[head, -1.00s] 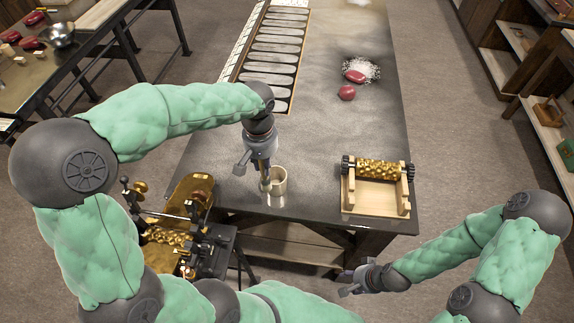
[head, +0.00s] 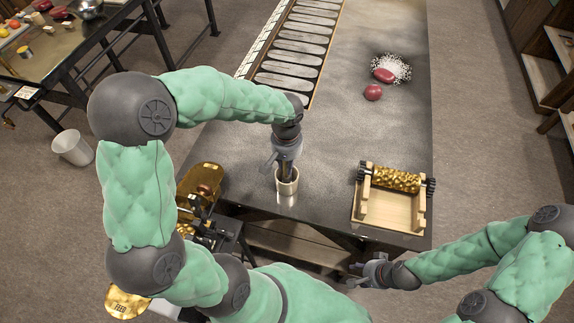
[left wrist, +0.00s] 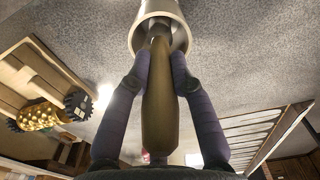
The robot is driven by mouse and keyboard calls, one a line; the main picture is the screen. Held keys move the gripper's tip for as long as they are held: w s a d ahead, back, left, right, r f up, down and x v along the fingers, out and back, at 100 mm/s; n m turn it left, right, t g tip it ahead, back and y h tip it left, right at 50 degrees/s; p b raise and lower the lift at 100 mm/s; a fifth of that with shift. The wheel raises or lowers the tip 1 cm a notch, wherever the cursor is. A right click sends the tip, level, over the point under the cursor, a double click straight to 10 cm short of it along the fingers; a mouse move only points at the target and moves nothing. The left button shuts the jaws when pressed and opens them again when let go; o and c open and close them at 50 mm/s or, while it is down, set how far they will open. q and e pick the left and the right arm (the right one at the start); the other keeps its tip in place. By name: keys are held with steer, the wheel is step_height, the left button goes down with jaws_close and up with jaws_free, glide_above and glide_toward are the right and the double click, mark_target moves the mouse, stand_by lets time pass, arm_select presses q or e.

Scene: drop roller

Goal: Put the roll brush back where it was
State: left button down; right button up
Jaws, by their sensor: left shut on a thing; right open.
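The roll brush (left wrist: 160,105) shows in the left wrist view as a smooth brownish handle between my left fingers. Its far end is inside the mouth of a pale metal cup (left wrist: 178,12); the bristle end is hidden. In the head view the cup (head: 287,189) stands near the table's front edge. My left gripper (head: 285,168) is shut on the brush, pointing down just above the cup, with the handle roughly upright. I cannot tell whether the brush touches the cup's bottom. My right gripper (head: 360,275) is open and empty, in front of the table.
A gold patterned roller (head: 396,179) rests across a wooden stand (head: 388,212) to the right of the cup. Red lumps (head: 373,92) and white powder (head: 402,68) lie further back. A slatted track (head: 295,52) runs along the left. The table's middle (head: 345,130) is clear.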

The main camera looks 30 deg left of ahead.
arm_select(q)
steer(key=shift+f, duration=0.55)
steer(key=shift+f, duration=0.15)
steer(key=c, duration=1.1)
jaws_free()
steer(key=shift+r, duration=0.3)
step_height(320, 180, up, 12)
steer(key=shift+f+p, duration=0.1)
steer(key=shift+p, duration=0.5)
